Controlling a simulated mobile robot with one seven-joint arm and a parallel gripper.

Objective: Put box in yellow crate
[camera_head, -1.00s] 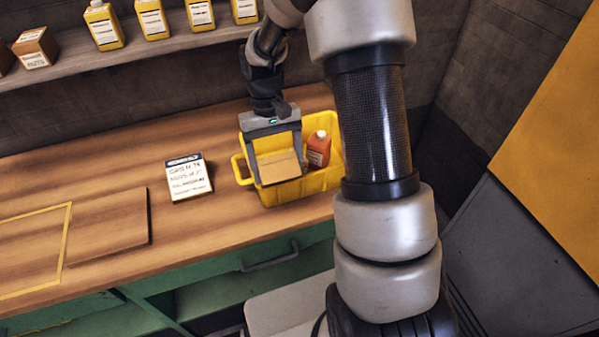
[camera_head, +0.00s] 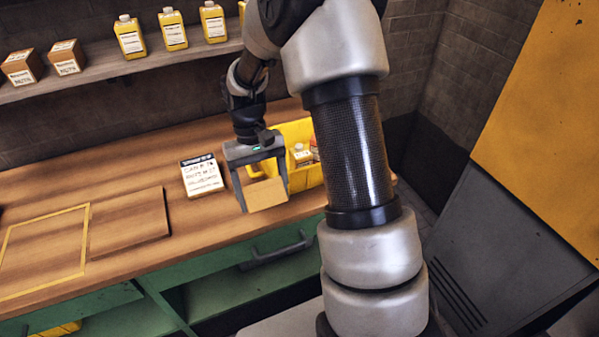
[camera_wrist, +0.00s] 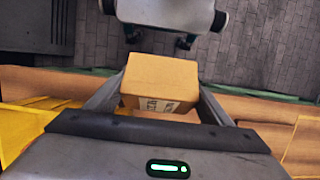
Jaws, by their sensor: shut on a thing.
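The box (camera_head: 266,194) is a small plain brown carton. It is held between the two fingers of my gripper (camera_head: 264,192), which is shut on it. The box also shows in the wrist view (camera_wrist: 160,82), with some dark print on its lower side. The yellow crate (camera_head: 312,176) stands on the workbench, partly hidden behind my gripper and my arm. In the head view the box is in front of the crate, toward the bench's front edge. In the wrist view the crate (camera_wrist: 22,125) is at the left, beside the box.
Bottles, one with a white cap (camera_head: 301,153), are inside the crate. A lettered sign (camera_head: 201,176) stands left of my gripper on the wooden workbench (camera_head: 120,165). A wall shelf (camera_head: 100,76) holds yellow bottles and small boxes. A grey cabinet (camera_head: 480,235) stands right.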

